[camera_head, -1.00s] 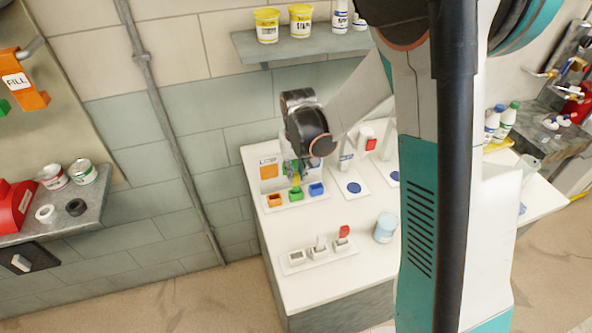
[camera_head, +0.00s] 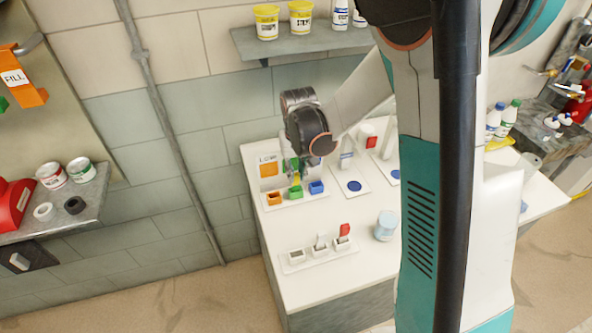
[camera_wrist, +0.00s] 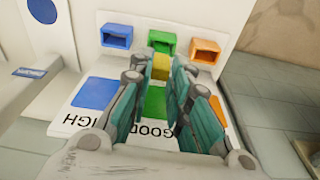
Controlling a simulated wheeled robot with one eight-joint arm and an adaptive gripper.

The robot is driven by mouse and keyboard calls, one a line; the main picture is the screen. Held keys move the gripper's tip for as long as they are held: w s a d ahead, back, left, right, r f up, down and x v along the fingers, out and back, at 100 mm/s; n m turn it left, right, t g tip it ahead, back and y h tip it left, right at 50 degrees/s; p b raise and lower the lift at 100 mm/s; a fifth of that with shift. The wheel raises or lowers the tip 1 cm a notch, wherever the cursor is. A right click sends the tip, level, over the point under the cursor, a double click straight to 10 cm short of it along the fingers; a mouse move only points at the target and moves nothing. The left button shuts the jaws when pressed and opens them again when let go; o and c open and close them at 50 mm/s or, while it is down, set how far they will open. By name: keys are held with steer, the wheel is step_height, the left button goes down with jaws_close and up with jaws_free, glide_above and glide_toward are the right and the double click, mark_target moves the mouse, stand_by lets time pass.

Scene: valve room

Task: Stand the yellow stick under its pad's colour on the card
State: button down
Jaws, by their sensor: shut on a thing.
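The yellow stick (camera_wrist: 161,66) is between the fingers of my gripper (camera_wrist: 172,72), which is shut on it. In the wrist view it lies in front of the green socket (camera_wrist: 162,42), partly covering it. In the head view the yellow stick (camera_head: 297,179) is just above or at the green socket (camera_head: 296,192); I cannot tell whether its lower end is inside. The card shows an orange patch (camera_head: 268,169), a green patch (camera_wrist: 154,101) marked GOOD and a blue patch (camera_wrist: 94,93). My fingers hide part of the card. The stick's pad is not clearly visible.
The blue socket (camera_wrist: 117,35) and orange socket (camera_wrist: 205,51) flank the green one and look empty. Blue discs (camera_head: 354,187) lie to the right.

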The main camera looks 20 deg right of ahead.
stand_by(0.3)
steer(key=c, duration=1.4)
jaws_free()
steer(key=shift+f, duration=0.1)
step_height(320, 180, up, 12)
steer(key=s, duration=0.2)
steer(key=s+t+b, duration=0.2)
steer(key=s+b, duration=0.1)
steer(key=s, duration=0.4)
steer(key=s+f+t+b, duration=0.1)
steer(key=s+b, duration=0.1)
steer(key=s, duration=0.5)
steer(key=s+t+b, duration=0.2)
steer(key=s+b, duration=0.1)
steer(key=s, duration=0.3)
steer(key=shift+s+f+n+t+b, duration=0.3)
steer(key=shift+s+n+b, duration=0.05)
steer(key=shift+s+n, duration=0.05)
